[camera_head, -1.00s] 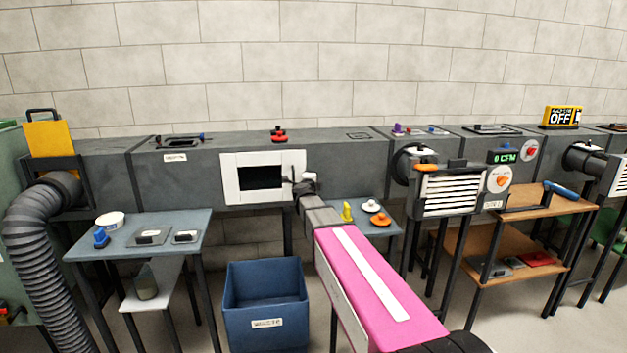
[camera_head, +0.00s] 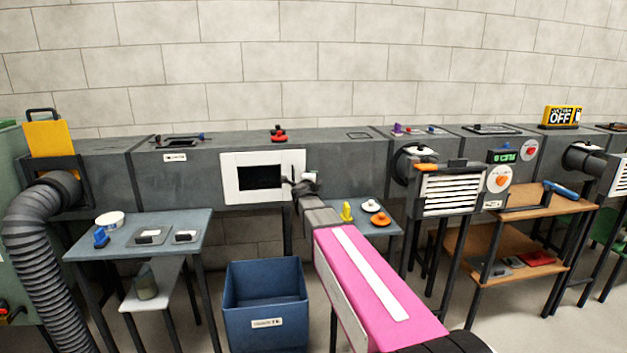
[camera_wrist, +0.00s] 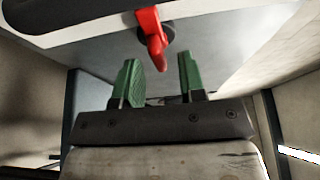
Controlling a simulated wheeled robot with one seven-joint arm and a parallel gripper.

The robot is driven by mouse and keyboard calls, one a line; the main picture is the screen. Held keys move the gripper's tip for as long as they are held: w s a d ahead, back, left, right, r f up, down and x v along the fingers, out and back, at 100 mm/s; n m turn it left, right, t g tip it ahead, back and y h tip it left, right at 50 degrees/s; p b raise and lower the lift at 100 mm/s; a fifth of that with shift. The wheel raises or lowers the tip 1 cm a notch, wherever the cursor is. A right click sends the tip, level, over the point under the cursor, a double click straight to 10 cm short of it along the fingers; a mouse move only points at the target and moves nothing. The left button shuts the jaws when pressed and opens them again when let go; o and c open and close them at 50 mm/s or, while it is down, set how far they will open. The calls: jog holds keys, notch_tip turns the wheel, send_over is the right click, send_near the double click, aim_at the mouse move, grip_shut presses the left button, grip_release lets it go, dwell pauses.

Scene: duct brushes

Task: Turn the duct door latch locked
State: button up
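The white duct door panel (camera_head: 235,192), with a dark rectangular middle, is on the front of the grey duct in the head view. My gripper (camera_head: 291,182) is at its right edge; the latch cannot be made out there. In the wrist view a red latch (camera_wrist: 152,35) with a dark round mount sits on a pale panel at the top, its handle pointing down in the picture. The green fingers of my gripper (camera_wrist: 158,66) are apart, one to each side of the handle's lower end. Gaps show on both sides, and I see no contact.
A blue bin (camera_head: 265,305) stands on the floor below the door. A blue-grey table (camera_head: 190,222) is to its left and a small table with yellow and orange parts (camera_head: 347,211) is behind my arm. A red knob (camera_head: 278,134) sits on the duct top.

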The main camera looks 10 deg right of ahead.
jog(key=v, duration=1)
jog(key=s+a+f+n+g+y, duration=0.2)
jog(key=s+a+f+n+y, duration=0.15)
jog(key=f+n+y, duration=0.35)
jog(key=s+a+f+n+g+y, duration=0.2)
jog(key=s+f+n+g+y, duration=0.15)
jog(key=f+n, duration=0.45)
jog(key=s+d+f+n+g+h, duration=0.1)
jog(key=s+d+f+n+g, duration=0.2)
jog(key=s, duration=0.7)
jog(key=s+d+f+n+g+h, duration=0.2)
jog(key=s+d+f+n+g, duration=0.2)
jog(key=s+d+f+g, duration=0.2)
jog(key=s+f+g, duration=0.2)
jog(key=s+f, duration=0.1)
jog(key=s, duration=0.1)
jog(key=shift+n, duration=0.3)
jog(key=shift+d+f+h, duration=0.1)
jog(key=shift+h, duration=0.15)
